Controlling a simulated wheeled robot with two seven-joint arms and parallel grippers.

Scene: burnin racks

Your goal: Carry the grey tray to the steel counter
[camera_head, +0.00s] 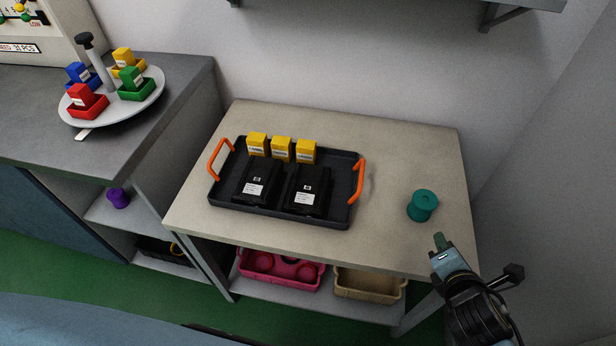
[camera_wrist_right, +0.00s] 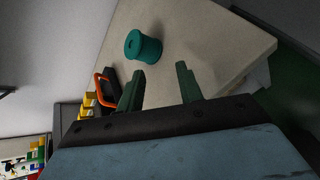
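The grey tray (camera_head: 334,217) is dark grey with an orange handle at each end. It rests on the beige table (camera_head: 400,150) and holds two black boxes with white labels and three yellow blocks along its back edge. One of its orange handles shows in the right wrist view (camera_wrist_right: 104,88). My right gripper (camera_head: 438,240) is at the table's front right corner, apart from the tray; its fingers are spread and empty in the right wrist view (camera_wrist_right: 160,85). My left gripper is not in view. No counter is plainly steel; a dark grey counter (camera_head: 190,80) stands at the left.
A teal spool (camera_head: 422,206) stands on the table between the tray and my right gripper. The grey counter bears a round white carousel (camera_head: 112,112) with coloured blocks in bins. Pink (camera_head: 280,270) and tan (camera_head: 368,286) bins sit on the shelf below. A wall shelf (camera_head: 400,8) hangs above.

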